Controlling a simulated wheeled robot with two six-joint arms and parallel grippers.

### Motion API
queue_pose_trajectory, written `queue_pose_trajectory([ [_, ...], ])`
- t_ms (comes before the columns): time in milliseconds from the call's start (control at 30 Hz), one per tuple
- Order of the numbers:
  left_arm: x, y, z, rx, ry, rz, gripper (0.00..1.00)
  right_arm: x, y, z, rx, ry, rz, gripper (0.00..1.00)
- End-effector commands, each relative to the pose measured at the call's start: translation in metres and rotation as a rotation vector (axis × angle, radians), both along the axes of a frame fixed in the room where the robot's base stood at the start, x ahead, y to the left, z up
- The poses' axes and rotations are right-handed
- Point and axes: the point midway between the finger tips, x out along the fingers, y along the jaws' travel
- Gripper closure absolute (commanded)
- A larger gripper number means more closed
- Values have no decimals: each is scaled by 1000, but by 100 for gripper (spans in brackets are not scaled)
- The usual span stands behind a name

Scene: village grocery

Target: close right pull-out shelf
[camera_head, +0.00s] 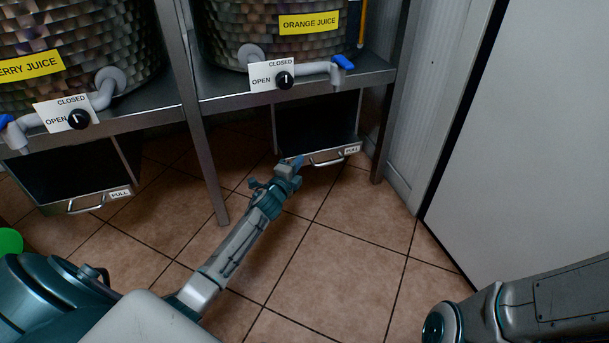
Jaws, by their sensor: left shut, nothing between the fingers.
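The right pull-out shelf (349,155) is a dark tray with a metal front, a bar handle and a PULL label. It hangs under the orange juice stand, and I cannot tell exactly how far it is out. My left gripper (298,162) is shut and empty. It is at the left end of the shelf's front, left of the handle (327,161). I cannot tell if it touches the front. My left arm hides some floor below it. My right arm shows at the lower right, but its gripper is out of view.
A second pull-out shelf (85,202) with a handle hangs under the left juice stand. A stand leg (203,150) is left of my left gripper. Blue-handled taps and juice barrels are above. A pale wall panel (520,140) bounds the right. Tiled floor (345,260) is clear in the middle.

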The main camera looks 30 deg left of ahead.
Motion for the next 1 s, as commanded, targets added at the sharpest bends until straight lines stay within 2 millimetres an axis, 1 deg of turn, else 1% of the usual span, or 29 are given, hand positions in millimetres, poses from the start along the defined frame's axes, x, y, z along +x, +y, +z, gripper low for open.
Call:
queue_pose_trajectory([
  [33, 8, 9, 1, 1, 1, 2, 100, 0, 0, 2, 1, -3, 1, 100],
  [100, 16, 19, 1, 2, 1, 2, 100, -1, 0, 3, 2, -7, 0, 100],
  [300, 31, 36, 0, 0, 0, 1, 100, -2, 0, 4, 3, -11, -2, 100],
  [500, 35, 42, 0, 1, 1, 3, 100, -2, 0, 4, 3, -11, -2, 100],
  [1000, 35, 44, 2, 4, 2, 5, 100, -2, 0, 5, 4, -10, -1, 100],
])
